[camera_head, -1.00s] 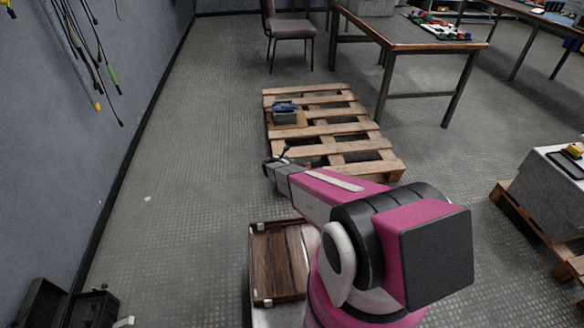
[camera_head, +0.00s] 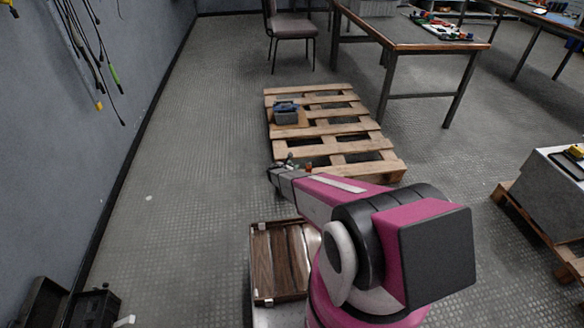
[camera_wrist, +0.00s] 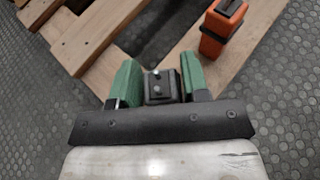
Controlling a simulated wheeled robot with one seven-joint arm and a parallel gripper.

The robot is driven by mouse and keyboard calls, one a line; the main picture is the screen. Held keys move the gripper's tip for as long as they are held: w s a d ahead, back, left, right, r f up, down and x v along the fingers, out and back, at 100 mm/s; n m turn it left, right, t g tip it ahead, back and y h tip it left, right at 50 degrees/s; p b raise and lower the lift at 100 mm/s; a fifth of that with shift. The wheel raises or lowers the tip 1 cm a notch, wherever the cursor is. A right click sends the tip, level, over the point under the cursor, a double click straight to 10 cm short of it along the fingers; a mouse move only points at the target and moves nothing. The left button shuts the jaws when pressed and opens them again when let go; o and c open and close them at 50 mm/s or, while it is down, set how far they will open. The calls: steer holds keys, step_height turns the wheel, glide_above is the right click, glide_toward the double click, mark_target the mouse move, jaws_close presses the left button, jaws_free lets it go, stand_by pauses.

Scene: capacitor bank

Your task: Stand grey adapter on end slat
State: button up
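My gripper also shows in the head view (camera_head: 287,164), small, at the near left corner of the wooden pallet (camera_head: 345,147). The near end slat (camera_head: 372,168) is just right of it. Whether the adapter's underside touches the wood is hidden.
An orange and black object (camera_wrist: 222,27) stands on the pallet beside the right finger. A grey bin with blue contents (camera_head: 286,115) is at the pallet's far left. A wooden-slatted box (camera_head: 280,262) stands near my base. Open floor lies to the left.

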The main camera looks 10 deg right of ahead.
steer(key=shift+o, duration=1.4)
steer(key=shift+r, duration=0.25)
steer(key=v, duration=1.2)
steer(key=s+d+r+m+g+y, duration=0.1)
steer(key=s+d+r+m+g, duration=0.2)
steer(key=s+d+r+m, duration=0.35)
steer(key=s+d+r+m+g, duration=0.3)
steer(key=s+r+m, duration=0.35)
steer(key=r, duration=0.25)
steer(key=s+a+r+m+g+y, duration=0.1)
steer(key=s+r+m+g+y, duration=0.2)
steer(key=s+r+m+y, duration=0.5)
steer(key=s+r+m, duration=0.6)
steer(key=s+r, duration=0.2)
steer(key=shift+s+g+y, duration=0.3)
steer(key=shift+s, duration=0.1)
